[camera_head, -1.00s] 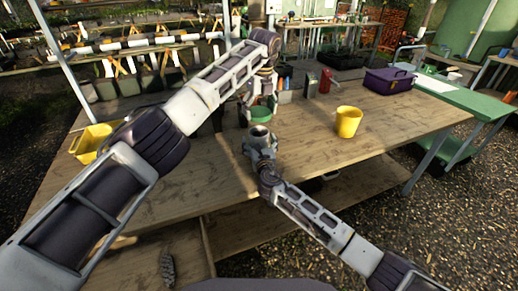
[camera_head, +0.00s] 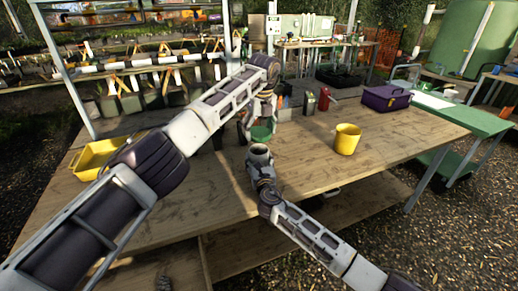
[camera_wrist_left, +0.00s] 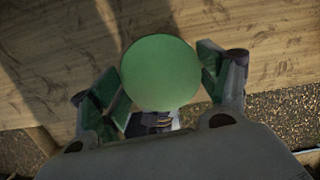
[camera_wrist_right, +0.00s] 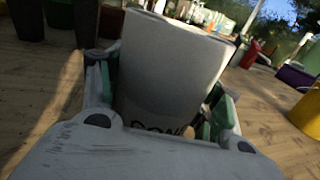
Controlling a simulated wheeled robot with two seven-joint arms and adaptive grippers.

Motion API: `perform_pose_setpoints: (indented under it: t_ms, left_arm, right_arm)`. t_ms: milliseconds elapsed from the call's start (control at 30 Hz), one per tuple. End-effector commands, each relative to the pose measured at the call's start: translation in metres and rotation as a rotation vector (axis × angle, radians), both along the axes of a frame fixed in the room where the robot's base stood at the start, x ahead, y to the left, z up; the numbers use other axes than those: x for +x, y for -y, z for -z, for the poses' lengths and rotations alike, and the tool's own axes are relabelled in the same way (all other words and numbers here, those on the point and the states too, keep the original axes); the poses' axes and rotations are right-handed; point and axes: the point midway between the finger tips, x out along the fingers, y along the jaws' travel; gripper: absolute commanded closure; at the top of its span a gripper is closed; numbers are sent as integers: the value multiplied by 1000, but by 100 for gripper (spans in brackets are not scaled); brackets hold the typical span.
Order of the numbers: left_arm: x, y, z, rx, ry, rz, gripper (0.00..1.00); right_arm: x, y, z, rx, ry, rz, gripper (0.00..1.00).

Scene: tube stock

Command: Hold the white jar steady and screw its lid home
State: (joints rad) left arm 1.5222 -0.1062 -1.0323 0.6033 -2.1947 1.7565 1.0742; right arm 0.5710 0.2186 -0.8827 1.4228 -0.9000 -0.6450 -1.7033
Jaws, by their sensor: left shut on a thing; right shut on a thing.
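The white jar (camera_head: 261,159) is upright with its open mouth showing in the head view. My right gripper (camera_head: 264,178) is shut on it from the near side; in the right wrist view the jar (camera_wrist_right: 172,62) fills the space between the fingers. My left gripper (camera_head: 258,120) is shut on the green lid (camera_head: 261,133), which appears just behind and above the jar's mouth, apart from it. In the left wrist view the lid (camera_wrist_left: 161,73) is a round green disc between the fingers and hides what lies under it.
A yellow bucket (camera_head: 347,139) stands to the right on the wooden bench (camera_head: 215,182). A red can (camera_head: 324,98) and a purple toolbox (camera_head: 386,98) are farther back. A yellow crate (camera_head: 92,160) is at the left. The bench between jar and bucket is clear.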

Motion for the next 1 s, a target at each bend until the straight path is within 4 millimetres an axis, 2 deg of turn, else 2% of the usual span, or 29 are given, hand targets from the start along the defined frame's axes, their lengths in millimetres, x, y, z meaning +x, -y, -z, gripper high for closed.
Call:
perform_pose_setpoints:
  t_ms: [433,1000]
  left_arm:
    - [-1,0,40,2,-2,1,36]
    - [-1,0,42,2,-1,1,36]
  right_arm:
    - [0,0,0,0,0,0,78]
    - [0,0,0,0,0,0,78]
